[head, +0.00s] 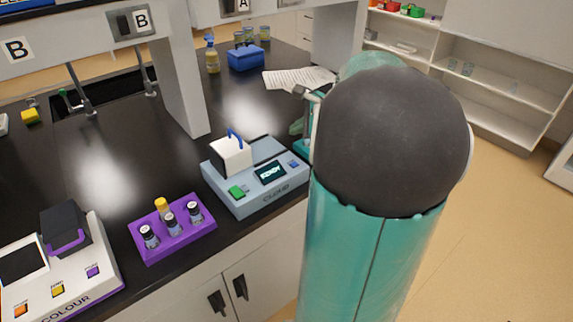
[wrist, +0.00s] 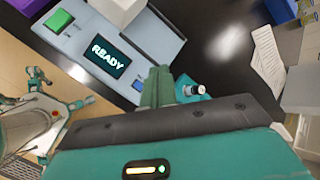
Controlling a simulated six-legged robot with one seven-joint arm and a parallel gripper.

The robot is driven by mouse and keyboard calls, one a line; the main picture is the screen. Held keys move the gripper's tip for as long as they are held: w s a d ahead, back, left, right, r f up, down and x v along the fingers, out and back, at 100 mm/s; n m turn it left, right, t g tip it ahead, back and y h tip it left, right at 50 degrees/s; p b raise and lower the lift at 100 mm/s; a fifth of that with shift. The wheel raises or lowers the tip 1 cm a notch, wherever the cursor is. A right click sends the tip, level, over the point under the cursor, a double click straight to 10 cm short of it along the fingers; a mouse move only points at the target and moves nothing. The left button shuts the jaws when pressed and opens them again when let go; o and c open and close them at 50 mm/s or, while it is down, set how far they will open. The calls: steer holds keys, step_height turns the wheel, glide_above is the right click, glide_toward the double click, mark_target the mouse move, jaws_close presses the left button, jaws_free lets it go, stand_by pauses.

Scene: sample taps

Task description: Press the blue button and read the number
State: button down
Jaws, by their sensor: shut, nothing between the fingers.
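The pale blue-grey CLOUD meter (head: 262,202) stands on the black bench, left of my arm in the head view. Its blue button (head: 294,163) is at the right end of its top; it also shows in the wrist view (wrist: 138,85), just left of my gripper. Its screen (wrist: 111,56) reads READY and shows no number. A green button (head: 237,191) is on the meter's left. My gripper (wrist: 160,74) is shut and empty, close to the blue button; I cannot tell whether they touch. In the head view my arm mostly hides the gripper.
A purple rack (head: 176,243) with several vials stands left of the meter. The white COLOUR meter (head: 95,281) is farther left. Papers (head: 297,78), a blue box (head: 246,58) and a bottle (head: 212,56) are at the back. Shelf posts rise behind the meter.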

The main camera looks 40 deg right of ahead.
mark_target(294, 164)
steer(key=shift+s+d+f, duration=0.1)
steer(key=shift+f, duration=4.3)
steer(key=shift+f, duration=0.45)
steer(key=shift+f, duration=0.35)
steer(key=shift+r, duration=0.8)
